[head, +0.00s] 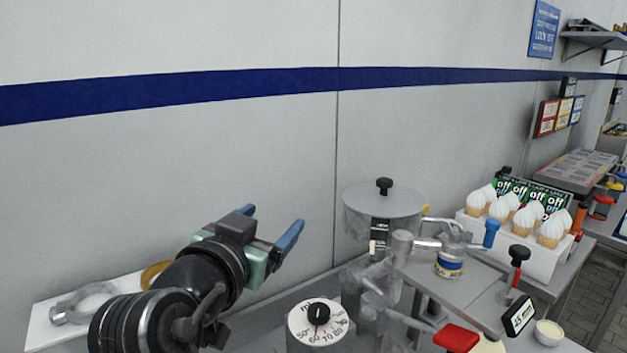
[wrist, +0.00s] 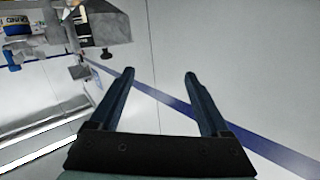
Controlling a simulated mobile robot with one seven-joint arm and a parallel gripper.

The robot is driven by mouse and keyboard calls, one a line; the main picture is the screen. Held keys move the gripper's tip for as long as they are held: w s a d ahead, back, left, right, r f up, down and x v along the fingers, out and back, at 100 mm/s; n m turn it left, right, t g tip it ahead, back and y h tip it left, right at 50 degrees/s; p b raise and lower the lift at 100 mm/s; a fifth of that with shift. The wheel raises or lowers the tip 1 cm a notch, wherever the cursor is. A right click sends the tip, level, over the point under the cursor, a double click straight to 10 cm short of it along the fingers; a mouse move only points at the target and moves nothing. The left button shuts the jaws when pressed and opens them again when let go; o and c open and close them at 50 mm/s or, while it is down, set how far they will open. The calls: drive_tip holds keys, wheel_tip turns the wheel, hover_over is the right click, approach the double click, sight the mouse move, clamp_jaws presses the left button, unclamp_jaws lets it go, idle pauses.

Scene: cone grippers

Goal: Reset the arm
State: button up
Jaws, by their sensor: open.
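My gripper (head: 268,228) is raised at the lower left of the head view, in front of the grey wall. Its two blue fingers are spread, with nothing between them. In the wrist view the open fingers (wrist: 160,85) point towards the wall and its blue stripe. The gripper is left of the metal hopper machine (head: 385,215) and touches nothing that I can see.
A dial (head: 318,325) stands below and right of my gripper. A white board (head: 50,325) with a metal ring lies behind my arm. Several cones stand in a white holder (head: 510,246) at the right. The wall before the gripper is bare.

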drive_tip(key=s+d+r+n+t+y+p, duration=0.1)
drive_tip(key=s+d+r+t, duration=0.1)
drive_tip(key=s+r, duration=0.4)
drive_tip(key=s+d+r+n+t+y+p, duration=0.1)
drive_tip(key=s+r+t, duration=0.4)
drive_tip(key=r, duration=0.7)
drive_tip(key=s+d+r+n+t+y+p, duration=0.1)
drive_tip(key=s+d+r+n+t+y, duration=0.1)
drive_tip(key=s+r, duration=0.6)
drive_tip(key=shift+d+r+n+t, duration=0.4)
drive_tip(key=shift+d+r+t, duration=0.5)
drive_tip(key=shift+t, duration=0.3)
